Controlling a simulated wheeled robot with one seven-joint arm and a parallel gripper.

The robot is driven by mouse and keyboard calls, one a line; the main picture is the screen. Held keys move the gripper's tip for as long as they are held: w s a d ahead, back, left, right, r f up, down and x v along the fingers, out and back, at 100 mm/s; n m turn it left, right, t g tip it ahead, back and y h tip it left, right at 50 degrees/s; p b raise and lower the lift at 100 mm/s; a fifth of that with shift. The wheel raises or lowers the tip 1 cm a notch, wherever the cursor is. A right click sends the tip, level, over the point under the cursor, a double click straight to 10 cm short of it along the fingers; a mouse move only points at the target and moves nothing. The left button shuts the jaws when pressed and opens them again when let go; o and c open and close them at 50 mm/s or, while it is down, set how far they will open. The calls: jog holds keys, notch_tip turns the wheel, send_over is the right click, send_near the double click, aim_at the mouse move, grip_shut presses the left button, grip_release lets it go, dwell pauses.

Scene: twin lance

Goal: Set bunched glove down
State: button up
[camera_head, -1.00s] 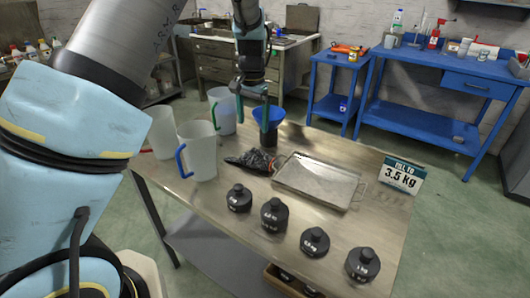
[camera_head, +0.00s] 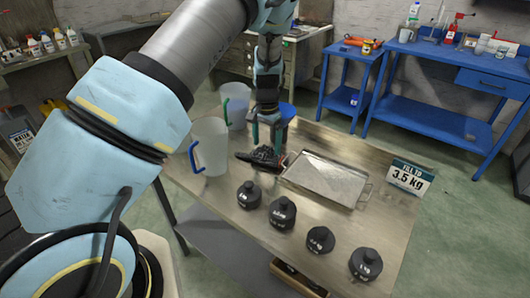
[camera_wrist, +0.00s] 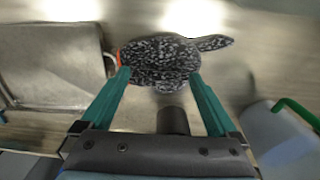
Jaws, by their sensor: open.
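The bunched glove (camera_head: 262,158), dark and speckled with an orange-red cuff edge, lies on the metal table beside the tray's left end. It also shows in the wrist view (camera_wrist: 160,60), crumpled, with one finger sticking out to the right. My gripper (camera_head: 266,145) is open with its fingers pointing down at the glove. In the wrist view, the teal fingertips (camera_wrist: 160,75) lie apart near the glove's two ends. I cannot tell whether they touch it.
The metal tray (camera_head: 327,180) is right of the glove, with a "3.5 kg" sign (camera_head: 410,177) beyond. Several black weights (camera_head: 282,213) line the front. A blue-handled jug (camera_head: 210,147) and a green-handled jug (camera_head: 237,104) stand left. A blue funnel (camera_head: 287,112) is behind my gripper.

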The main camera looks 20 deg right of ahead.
jog(key=shift+f, duration=0.3)
jog(key=shift+c, duration=0.2)
grip_shut()
dwell(0.4)
